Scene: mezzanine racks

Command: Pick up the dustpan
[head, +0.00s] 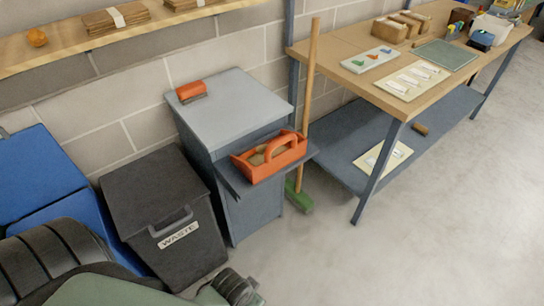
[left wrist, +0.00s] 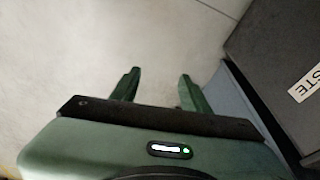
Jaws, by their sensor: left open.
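I cannot make out a thing that is clearly a dustpan. An orange open holder with a raised handle (head: 270,158) sits on a small shelf at the front of a grey cabinet in the head view; its inside looks brown. A small red brush-like thing (head: 191,92) lies on the cabinet's top. A broom (head: 309,90) with a green head leans upright beside the cabinet. My left gripper (left wrist: 158,75) is open and empty over bare floor in the left wrist view. Its fingers are not clearly seen in the head view. My right gripper is not in view.
A black waste bin (head: 158,200) stands left of the cabinet (head: 235,100), with a blue bin (head: 40,175) further left. The waste bin also shows in the left wrist view (left wrist: 270,50). A workbench (head: 335,65) stands at right. The floor in front is clear.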

